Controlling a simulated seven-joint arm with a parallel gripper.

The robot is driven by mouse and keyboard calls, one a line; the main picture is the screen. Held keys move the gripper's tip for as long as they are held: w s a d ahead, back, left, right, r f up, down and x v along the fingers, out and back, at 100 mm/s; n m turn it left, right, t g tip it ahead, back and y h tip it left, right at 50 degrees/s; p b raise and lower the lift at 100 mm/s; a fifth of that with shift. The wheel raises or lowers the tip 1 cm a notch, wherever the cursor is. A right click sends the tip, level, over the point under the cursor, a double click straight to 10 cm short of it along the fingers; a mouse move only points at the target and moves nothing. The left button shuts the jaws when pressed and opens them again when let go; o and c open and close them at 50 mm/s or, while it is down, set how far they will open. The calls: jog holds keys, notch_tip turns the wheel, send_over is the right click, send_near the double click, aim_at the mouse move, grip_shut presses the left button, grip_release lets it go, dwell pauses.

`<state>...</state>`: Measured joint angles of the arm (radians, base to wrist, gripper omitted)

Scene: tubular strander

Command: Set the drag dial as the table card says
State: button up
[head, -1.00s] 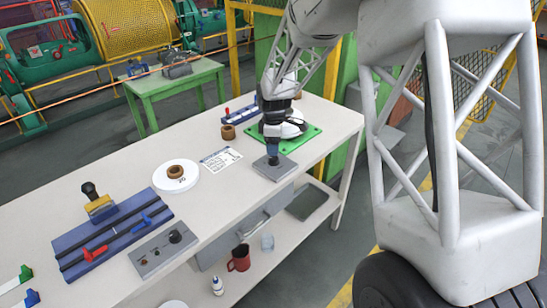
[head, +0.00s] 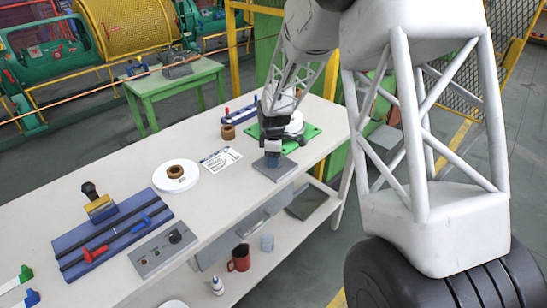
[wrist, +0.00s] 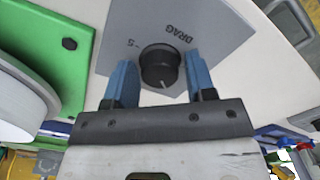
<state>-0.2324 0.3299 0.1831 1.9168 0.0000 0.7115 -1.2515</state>
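The black drag dial (wrist: 160,66) with a white pointer line sits on a grey panel (wrist: 213,28) marked DRAG, with a 5 beside the dial. In the wrist view the lettering is upside down and the pointer line is toward my gripper's palm. My gripper (wrist: 160,80) has its two blue fingers on either side of the dial, with a narrow gap showing, so it looks open. In the head view my gripper (head: 272,160) is low over the panel (head: 285,170) and hides the dial. The white table card (head: 221,159) lies left of the panel; its print is too small to read.
A green plate (head: 310,136) with a white round part stands just behind the panel. A white disc (head: 160,184) with a brown ring, a blue slider base (head: 95,247) and another grey knob panel (head: 150,262) lie to the left. The table's front edge is close to the panel.

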jog(key=c, duration=0.6)
jog(key=shift+m, duration=0.4)
jog(key=shift+c, duration=0.2)
jog(key=m, duration=0.9)
jog(key=o, duration=0.9)
jog(key=shift+o, duration=0.2)
